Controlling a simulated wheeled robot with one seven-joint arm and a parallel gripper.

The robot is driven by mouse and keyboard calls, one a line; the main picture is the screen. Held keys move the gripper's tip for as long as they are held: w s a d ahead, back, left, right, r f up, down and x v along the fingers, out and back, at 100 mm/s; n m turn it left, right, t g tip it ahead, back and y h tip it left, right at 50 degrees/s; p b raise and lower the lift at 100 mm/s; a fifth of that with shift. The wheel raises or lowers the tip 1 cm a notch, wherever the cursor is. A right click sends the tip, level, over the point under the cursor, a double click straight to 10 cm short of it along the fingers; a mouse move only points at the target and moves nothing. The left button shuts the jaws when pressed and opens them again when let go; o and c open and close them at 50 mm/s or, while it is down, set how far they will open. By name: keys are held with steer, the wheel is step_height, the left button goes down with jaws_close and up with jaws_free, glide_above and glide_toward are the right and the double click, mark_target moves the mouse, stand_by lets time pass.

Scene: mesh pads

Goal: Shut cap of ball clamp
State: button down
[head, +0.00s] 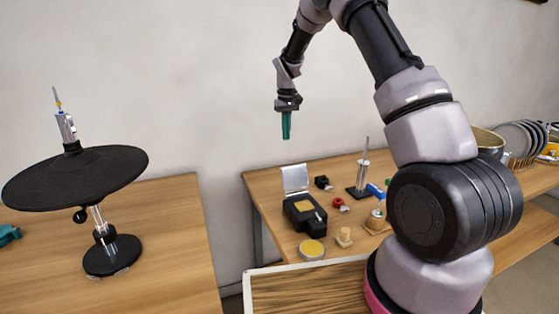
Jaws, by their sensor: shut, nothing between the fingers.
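A small black box-shaped device (305,214) stands near the left end of the right table. Its silver flap (294,179) is raised upright at the back, and a yellow square shows on top of the body. It seems to be the ball clamp with its cap open, though I cannot tell for sure at this size. My gripper (286,137) has green fingers pointing down. It is shut and empty, in the air above the table and apart from the device and its flap. No part of the raised flap is covered by my arm.
The right table (262,205) also holds a yellow-topped round tin (312,249), a small red part (338,203), a black part (322,182) and a rod stand (361,175). A black disc on a stand (75,178) is on the left table, across a gap.

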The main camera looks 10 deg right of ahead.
mark_target(293, 177)
steer(key=s+f, duration=0.3)
steer(key=f, duration=0.7)
steer(key=shift+f, duration=0.2)
stand_by(0.4)
